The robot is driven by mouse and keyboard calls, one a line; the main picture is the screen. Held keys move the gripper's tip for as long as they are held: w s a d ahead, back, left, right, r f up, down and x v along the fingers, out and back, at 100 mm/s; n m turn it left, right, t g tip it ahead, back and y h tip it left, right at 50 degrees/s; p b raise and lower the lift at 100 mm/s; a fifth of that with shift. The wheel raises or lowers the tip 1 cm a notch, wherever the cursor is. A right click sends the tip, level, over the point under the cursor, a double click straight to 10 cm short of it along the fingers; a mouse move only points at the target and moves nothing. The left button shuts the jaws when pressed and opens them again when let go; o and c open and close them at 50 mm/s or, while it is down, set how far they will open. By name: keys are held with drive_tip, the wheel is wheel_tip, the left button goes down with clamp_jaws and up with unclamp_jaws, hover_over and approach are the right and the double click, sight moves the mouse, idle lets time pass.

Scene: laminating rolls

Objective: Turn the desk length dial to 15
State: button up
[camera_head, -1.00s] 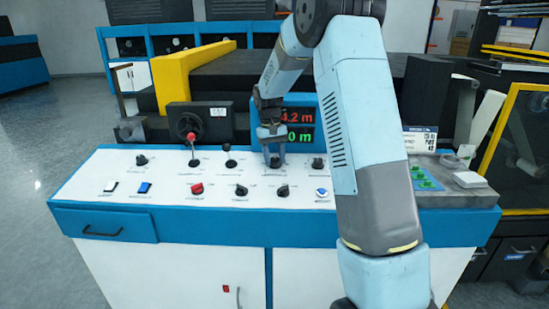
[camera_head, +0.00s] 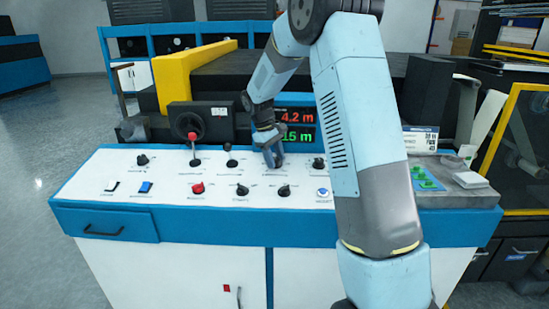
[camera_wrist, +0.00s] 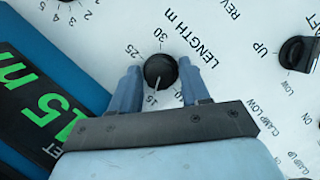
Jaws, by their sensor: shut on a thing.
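The length dial (camera_wrist: 160,68) is a round black knob beside the printed words LENGTH m. My gripper (camera_wrist: 161,78) has one blue finger on each side of the knob and is shut on it. The knob's white pointer line aims down toward the printed 15. Marks 25 and 30 also show around the knob. The green display (camera_wrist: 38,95) reads 15 m in the wrist view. In the head view the display (camera_head: 297,136) also reads 15 m, under a red 4.2 m. There my gripper (camera_head: 272,157) covers the dial at the back of the desk.
Another black knob (camera_wrist: 295,54) marked UP and LOW is to the right in the wrist view. A red-topped lever (camera_head: 194,148) and a shorter black lever (camera_head: 230,155) stand left of my gripper. Several knobs and buttons line the desk front, including a red one (camera_head: 197,188).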

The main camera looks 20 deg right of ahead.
drive_tip(key=shift+w+r, duration=0.1)
idle(0.3)
drive_tip(key=o, duration=0.8)
drive_tip(key=shift+o, duration=0.2)
drive_tip(key=v, duration=1.3)
drive_tip(key=shift+r, duration=0.25)
